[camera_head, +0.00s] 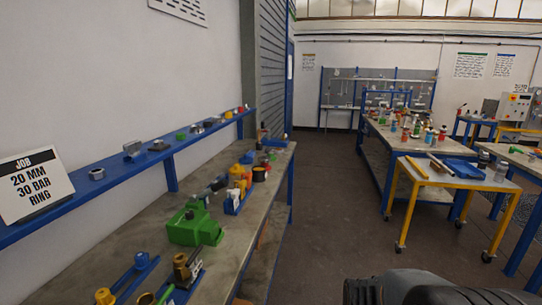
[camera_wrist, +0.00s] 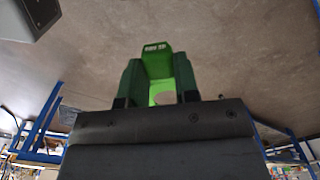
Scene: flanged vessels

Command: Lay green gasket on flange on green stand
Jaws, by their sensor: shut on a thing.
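In the wrist view, my gripper (camera_wrist: 157,97) is shut on a green piece (camera_wrist: 157,64) with a small printed label on its far end. I take it to be the green gasket; a lighter green curved area shows between its two sides. The dark gripper body hides its near part. The gripper and green piece are over bare floor. In the head view, only a dark part of my arm shows at the bottom right. A green block-shaped object (camera_head: 195,226) sits on the left bench; I cannot tell whether it is the green stand. No flange on a green stand is clear.
The left bench (camera_head: 88,262) carries several fittings, some on blue bases. A blue shelf (camera_head: 110,180) above it holds small parts and a job sign (camera_head: 33,183). A yellow-legged table (camera_head: 455,177) with a blue tray stands at right. The floor between is clear.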

